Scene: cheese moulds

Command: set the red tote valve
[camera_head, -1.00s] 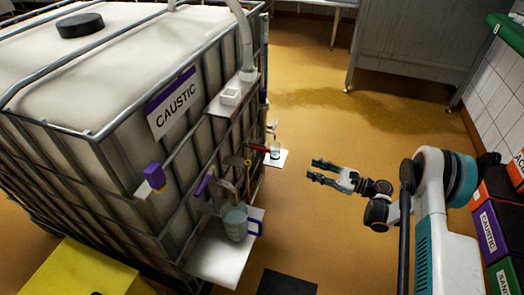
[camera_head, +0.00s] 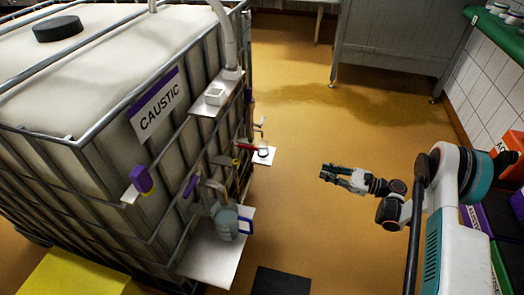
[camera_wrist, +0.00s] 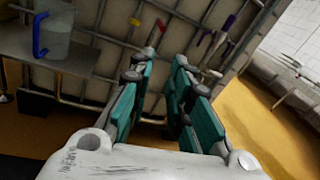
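The red valve handle (camera_head: 245,146) is a short lever on the right side of the caustic tote (camera_head: 180,120), above a small white shelf. My gripper (camera_head: 326,172) is in the open floor space right of the tote, apart from the red handle. The wrist view shows its two teal fingers (camera_wrist: 160,68) spread with an empty gap between them.
A jug with a blue handle (camera_head: 227,222) stands on a white shelf (camera_head: 208,262) by the tote. A purple handle (camera_head: 190,187) is above it. Another small shelf (camera_head: 264,156) juts out below the red handle.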

